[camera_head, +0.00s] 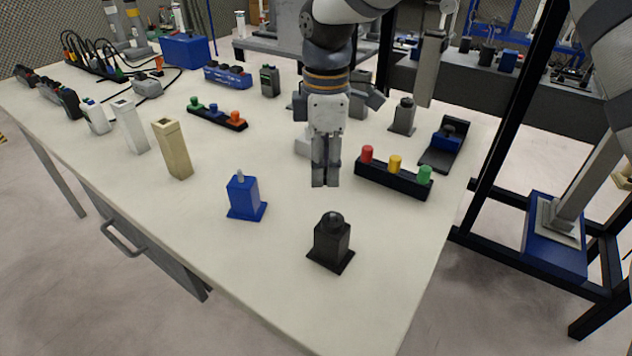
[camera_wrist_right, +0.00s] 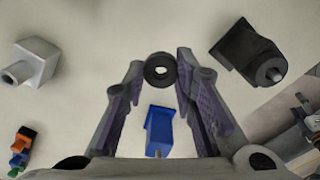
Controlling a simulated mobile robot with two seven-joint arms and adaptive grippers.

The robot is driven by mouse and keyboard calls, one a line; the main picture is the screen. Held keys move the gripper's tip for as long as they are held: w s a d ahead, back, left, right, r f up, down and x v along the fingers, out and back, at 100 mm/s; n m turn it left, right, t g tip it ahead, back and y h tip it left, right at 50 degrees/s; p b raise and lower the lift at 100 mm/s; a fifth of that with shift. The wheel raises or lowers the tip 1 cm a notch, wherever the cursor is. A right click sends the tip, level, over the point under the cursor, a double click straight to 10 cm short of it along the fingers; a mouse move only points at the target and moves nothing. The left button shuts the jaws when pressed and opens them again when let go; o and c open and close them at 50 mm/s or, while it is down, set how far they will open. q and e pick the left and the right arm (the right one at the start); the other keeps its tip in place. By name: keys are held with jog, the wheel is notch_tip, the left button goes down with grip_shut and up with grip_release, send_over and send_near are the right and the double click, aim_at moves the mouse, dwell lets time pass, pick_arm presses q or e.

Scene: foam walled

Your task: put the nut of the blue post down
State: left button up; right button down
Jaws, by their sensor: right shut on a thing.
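My right gripper (camera_head: 325,181) points down above the table, between the blue post and the three-button box in the head view. Its fingers are shut on a dark ring-shaped nut (camera_wrist_right: 160,70), which shows between the fingertips in the wrist view. The fingers hide the nut in the head view. The blue post (camera_head: 245,198) stands upright on the table with a bare grey stud on top, to the left of the gripper. It also shows in the wrist view (camera_wrist_right: 159,128), apart from the nut. My left gripper is not in view.
A black post (camera_head: 331,243) with a dark round top stands in front of the gripper. A black box (camera_head: 393,180) with red, yellow and green buttons is to the right. A beige post (camera_head: 172,150) stands left. The white tabletop (camera_head: 290,280) is clear between blue and black posts.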

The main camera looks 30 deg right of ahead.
aim_at(321, 195)
jog(key=w+f, duration=0.1)
jog(key=w+d+f, duration=0.1)
jog(key=f, duration=0.1)
jog(key=shift+w+f, duration=0.15)
jog(key=shift+w, duration=0.2)
jog(key=shift+w+f+b, duration=0.2)
jog(key=shift+f, duration=0.7)
jog(key=shift+w+f+b, duration=0.15)
jog(key=shift+f+b, duration=0.05)
jog(key=shift+f, duration=0.65)
jog(key=shift+f, duration=0.15)
jog(key=c, duration=1.3)
grip_release()
notch_tip(321, 195, up, 12)
jog(key=shift+r, duration=0.15)
